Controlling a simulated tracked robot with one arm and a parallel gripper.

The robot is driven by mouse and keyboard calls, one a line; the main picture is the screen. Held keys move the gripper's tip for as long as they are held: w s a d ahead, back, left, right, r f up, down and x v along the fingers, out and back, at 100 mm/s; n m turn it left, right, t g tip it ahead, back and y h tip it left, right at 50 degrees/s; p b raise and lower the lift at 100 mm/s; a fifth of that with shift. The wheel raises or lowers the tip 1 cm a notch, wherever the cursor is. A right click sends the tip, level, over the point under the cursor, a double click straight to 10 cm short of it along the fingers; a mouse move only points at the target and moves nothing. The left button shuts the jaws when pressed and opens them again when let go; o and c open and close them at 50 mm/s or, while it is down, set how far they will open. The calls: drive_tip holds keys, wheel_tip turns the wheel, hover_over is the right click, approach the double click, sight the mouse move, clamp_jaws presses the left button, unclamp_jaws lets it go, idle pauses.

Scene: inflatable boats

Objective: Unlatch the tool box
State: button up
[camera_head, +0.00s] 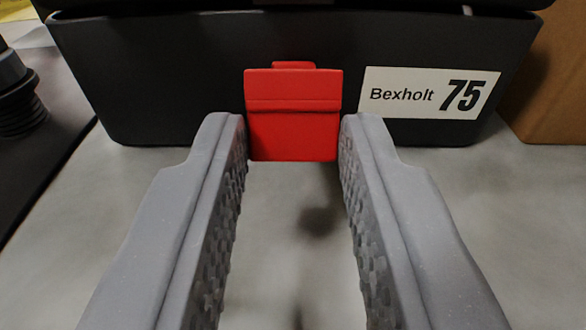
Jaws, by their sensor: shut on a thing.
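The tool box (180,60) is a dark grey box across the top of the view, with a white label (428,92) reading "Bexholt 75" on its front right. A red latch (293,105) sits in the middle of its front face. My gripper (294,138) has its two grey fingers on either side of the latch, with the fingertips at its left and right edges, and is shut on it. The latch lies close against the box front. The top of the box is cut off by the picture edge.
A brown box (550,75) stands at the right, close to the tool box. A dark ribbed fitting (20,100) lies at the left on a black surface. The light grey surface (510,200) in front of the tool box is clear.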

drive_tip(key=o, duration=1)
drive_tip(key=shift+s, duration=0.1)
drive_tip(key=s+r+p, duration=0.1)
drive_tip(key=s+p, duration=0.2)
drive_tip(key=s, duration=1)
drive_tip(key=shift+s+r, duration=0.25)
drive_tip(key=shift+w+r, duration=0.1)
